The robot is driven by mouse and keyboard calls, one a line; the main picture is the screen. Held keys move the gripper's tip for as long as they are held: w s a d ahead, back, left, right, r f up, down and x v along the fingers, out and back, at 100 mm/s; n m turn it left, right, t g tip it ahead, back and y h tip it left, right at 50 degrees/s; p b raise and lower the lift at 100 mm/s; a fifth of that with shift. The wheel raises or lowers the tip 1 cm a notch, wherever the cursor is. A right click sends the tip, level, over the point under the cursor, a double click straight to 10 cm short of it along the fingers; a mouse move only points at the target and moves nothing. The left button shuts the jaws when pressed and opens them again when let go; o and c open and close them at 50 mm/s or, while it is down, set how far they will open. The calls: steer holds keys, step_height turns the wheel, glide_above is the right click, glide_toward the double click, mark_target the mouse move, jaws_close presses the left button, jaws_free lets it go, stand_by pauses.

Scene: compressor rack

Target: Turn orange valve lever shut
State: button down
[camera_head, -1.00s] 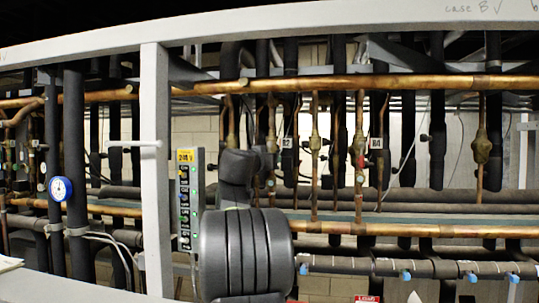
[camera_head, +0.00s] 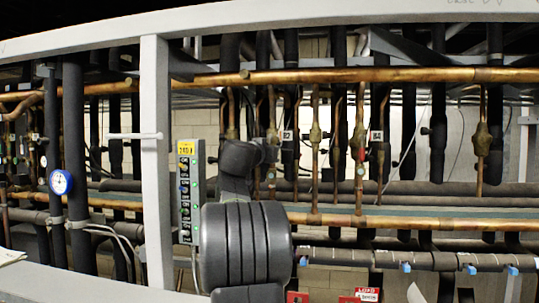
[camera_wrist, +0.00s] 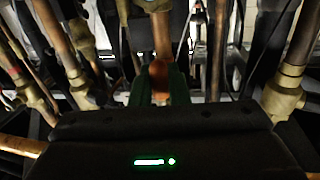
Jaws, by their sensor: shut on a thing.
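The orange lever (camera_wrist: 158,74) shows as a small orange-red piece in the middle of the wrist view, below a vertical copper pipe (camera_wrist: 161,35). My gripper (camera_wrist: 158,88) has its dark green fingers on either side of this piece and is shut on it. The lever's ends and the valve body behind it are mostly hidden by the fingers and the dark gripper housing. In the head view my arm covers the gripper and the lever, so neither can be made out there.
Brass fittings on copper pipes stand close at the left (camera_wrist: 80,88) and right (camera_wrist: 284,94) of the gripper. In the head view a grey frame post (camera_head: 155,170), a labelled indicator panel (camera_head: 190,195) and a blue gauge (camera_head: 61,182) stand left of my arm. A long copper pipe (camera_head: 330,75) crosses above.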

steer(key=a+r+m+g+y+b, duration=0.1)
steer(key=a+r+m+y, duration=0.2)
steer(key=m, duration=1.2)
steer(key=shift+w+a+r+y, duration=0.3)
steer(key=shift+w+a+r, duration=0.15)
steer(key=shift+a+r, duration=0.3)
steer(key=shift+d+r, duration=0.1)
steer(key=shift+r, duration=0.05)
steer(key=c, duration=1.4)
jaws_free()
steer(key=shift+c, duration=0.2)
steer(key=shift+s, duration=0.1)
steer(key=b+v, duration=0.5)
steer(key=v, duration=0.8)
steer(key=shift+s, duration=0.35)
